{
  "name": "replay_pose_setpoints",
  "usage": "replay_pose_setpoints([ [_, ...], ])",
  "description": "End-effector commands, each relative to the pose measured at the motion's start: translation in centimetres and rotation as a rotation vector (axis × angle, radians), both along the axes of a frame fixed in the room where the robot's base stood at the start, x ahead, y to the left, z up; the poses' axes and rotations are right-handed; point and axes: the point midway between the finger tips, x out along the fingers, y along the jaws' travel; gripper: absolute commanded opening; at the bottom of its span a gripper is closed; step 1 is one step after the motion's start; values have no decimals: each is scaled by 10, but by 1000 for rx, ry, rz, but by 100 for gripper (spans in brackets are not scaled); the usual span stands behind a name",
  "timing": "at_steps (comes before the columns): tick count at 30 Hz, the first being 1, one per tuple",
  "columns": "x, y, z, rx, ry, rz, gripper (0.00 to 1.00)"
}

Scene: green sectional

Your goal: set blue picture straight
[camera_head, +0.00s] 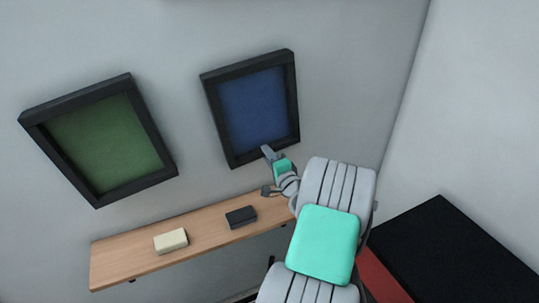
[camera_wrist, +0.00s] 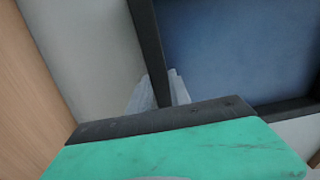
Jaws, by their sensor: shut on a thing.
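The blue picture (camera_head: 253,104) hangs on the grey wall in a thick black frame, right of the green picture. In the head view its edges slope much like the shelf below, but I cannot tell whether it is exactly level. My gripper (camera_head: 267,168) is at the frame's lower edge, right of its middle. In the wrist view the blue picture (camera_wrist: 235,50) fills the right side, and my gripper (camera_wrist: 160,92) is shut on a bar of its black frame, one pale finger to each side. The fingertips are partly hidden by the dark and green gripper body.
A green picture (camera_head: 106,144) in a black frame hangs to the left, visibly slanted in the view. A wooden shelf (camera_head: 125,260) below carries a cream block (camera_head: 171,240) and a dark block (camera_head: 241,217). A black-topped red piece of furniture (camera_head: 445,255) stands at lower right.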

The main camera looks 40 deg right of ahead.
Motion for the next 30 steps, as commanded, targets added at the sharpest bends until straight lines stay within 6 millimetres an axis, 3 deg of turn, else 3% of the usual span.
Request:
replay_pose_setpoints([
  [6, 10, 34, -1, 118, -33, 3, 0],
  [16, 11, 38, -3, 138, -41, 0, 0],
  [17, 11, 38, -3, 138, -41, 0, 26],
  [18, 11, 38, -3, 138, -41, 0, 29],
  [24, 11, 38, -3, 137, -40, 0, 45],
  [30, 11, 38, -3, 137, -40, 0, 45],
])
